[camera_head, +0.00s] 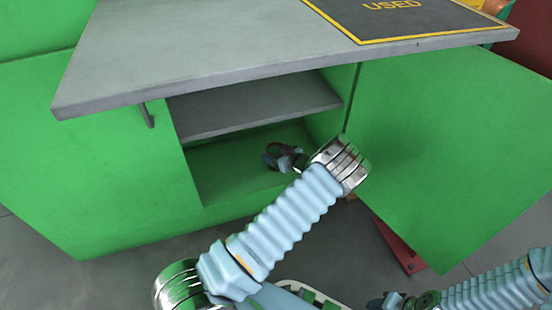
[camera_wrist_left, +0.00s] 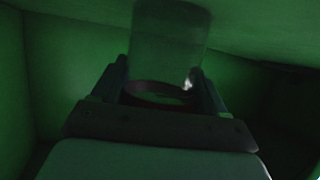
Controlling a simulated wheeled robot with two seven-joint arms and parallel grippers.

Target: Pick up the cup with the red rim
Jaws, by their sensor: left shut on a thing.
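My left gripper (camera_head: 282,157) reaches into the lower compartment of the green cabinet (camera_head: 115,180), below its grey shelf. In the left wrist view, the two fingers of the gripper (camera_wrist_left: 162,85) are on either side of a cup (camera_wrist_left: 170,40), shut on it. The cup looks greyish green in the dim light. Its rim, dark reddish, faces the camera between the fingers. In the head view the gripper and arm largely hide the cup. My right gripper (camera_head: 385,302) shows only partly at the bottom edge, and its fingers cannot be made out.
The grey shelf (camera_head: 255,105) lies above my left gripper. The cabinet door (camera_head: 450,140) stands open on the right. The grey worktop (camera_head: 200,50) overhangs the opening and bears a dark mat (camera_head: 400,20) with a yellow border marked USED. The cabinet interior is dark.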

